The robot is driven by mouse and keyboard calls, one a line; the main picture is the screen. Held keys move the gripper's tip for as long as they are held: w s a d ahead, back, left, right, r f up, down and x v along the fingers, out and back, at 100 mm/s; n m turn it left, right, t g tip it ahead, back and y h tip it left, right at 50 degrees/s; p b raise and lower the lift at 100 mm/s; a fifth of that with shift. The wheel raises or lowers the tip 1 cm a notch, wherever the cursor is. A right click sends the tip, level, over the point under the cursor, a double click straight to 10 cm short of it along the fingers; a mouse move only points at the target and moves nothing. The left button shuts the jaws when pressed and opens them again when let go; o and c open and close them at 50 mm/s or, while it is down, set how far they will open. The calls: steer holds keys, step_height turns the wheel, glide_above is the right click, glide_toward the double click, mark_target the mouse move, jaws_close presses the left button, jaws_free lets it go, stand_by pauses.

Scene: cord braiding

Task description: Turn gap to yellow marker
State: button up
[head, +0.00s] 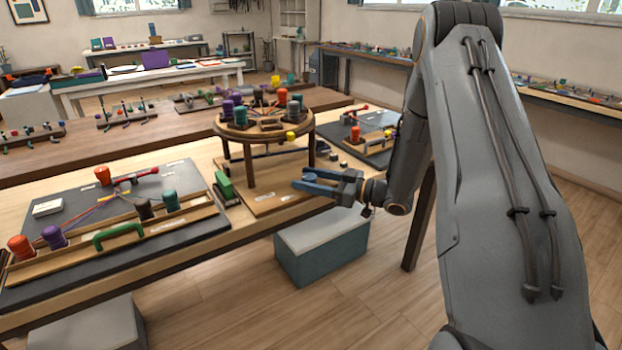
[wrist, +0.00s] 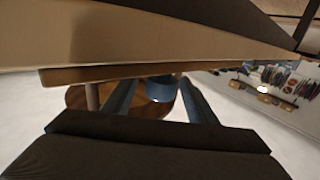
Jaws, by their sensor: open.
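The round wooden braiding stand (head: 236,130) stands on a board on the bench in the head view. I cannot tell which opening is the gap. My gripper (head: 302,180) is open, low in front of the stand and apart from its disc. A blue rounded thing shows between the fingers in the wrist view (wrist: 161,89); I cannot tell if they touch it.
A dark board with bobbins and a green handle (head: 118,235) lies at left. A small green block (head: 225,187) is left of the stand. Another bobbin board (head: 362,145) is at right. A grey-topped bin (head: 322,250) stands on the floor below my gripper.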

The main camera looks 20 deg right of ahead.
steer(key=c, duration=1.1)
steer(key=shift+o, duration=0.2)
steer(key=shift+w+n+g+y+b, duration=0.15)
steer(key=shift+n+g+y+b, duration=0.55)
steer(key=shift+n+g+y, duration=0.65)
steer(key=shift+r+n+g, duration=0.1)
steer(key=shift+n+g, duration=0.15)
steer(key=shift+g, duration=0.6)
steer(key=o, duration=1.1)
steer(key=shift+d, duration=0.15)
steer(key=shift+c, duration=0.2)
